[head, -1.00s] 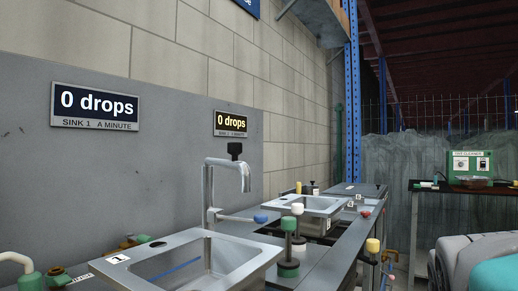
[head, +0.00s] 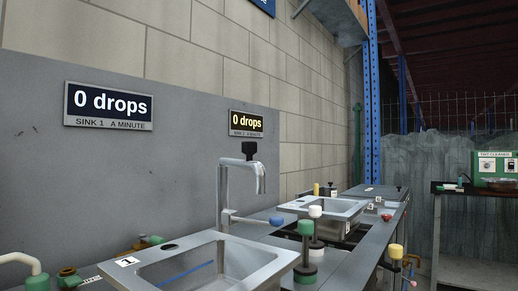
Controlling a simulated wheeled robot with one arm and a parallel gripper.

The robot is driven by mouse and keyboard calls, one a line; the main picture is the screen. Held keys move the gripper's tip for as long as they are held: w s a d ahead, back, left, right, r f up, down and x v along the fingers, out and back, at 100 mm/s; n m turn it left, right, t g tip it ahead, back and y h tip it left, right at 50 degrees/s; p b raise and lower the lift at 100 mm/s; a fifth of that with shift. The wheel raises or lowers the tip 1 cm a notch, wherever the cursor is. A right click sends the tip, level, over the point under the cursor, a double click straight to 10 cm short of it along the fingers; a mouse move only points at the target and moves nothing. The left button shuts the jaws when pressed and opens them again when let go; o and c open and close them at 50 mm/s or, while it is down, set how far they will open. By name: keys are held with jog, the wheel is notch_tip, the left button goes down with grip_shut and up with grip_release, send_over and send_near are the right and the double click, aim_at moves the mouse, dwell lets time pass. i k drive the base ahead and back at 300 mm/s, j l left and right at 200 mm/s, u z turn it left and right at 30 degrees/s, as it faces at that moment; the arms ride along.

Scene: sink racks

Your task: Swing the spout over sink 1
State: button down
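Sink 1 (head: 285,262) is the near steel basin, with a "1" label (head: 127,262) on its left rim and a blue line inside. The tap is a steel post (head: 222,200) standing at the back of the sinks. Its spout (head: 240,163) reaches right from the post top and ends in a short downturned tip (head: 261,182). A black knob (head: 249,149) stands on the spout. A lever with a blue end (head: 276,221) sticks out low on the post. I cannot tell exactly what lies under the tip. My gripper is not in view.
Sink 2 (head: 352,207) lies farther back to the right. Green-topped (head: 306,228) and white-topped (head: 315,211) posts stand between the sinks, with a yellow-topped one (head: 396,252) at the right. The sink 1 display (head: 109,105) reads 0 drops.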

aim_at(249, 148)
jog(key=k+l+u, duration=0.15)
jog(key=k+l, duration=0.35)
jog(key=l, duration=0.25)
jog(key=k+l, duration=0.2)
jog(key=l+z, duration=0.05)
jog(key=l, duration=0.05)
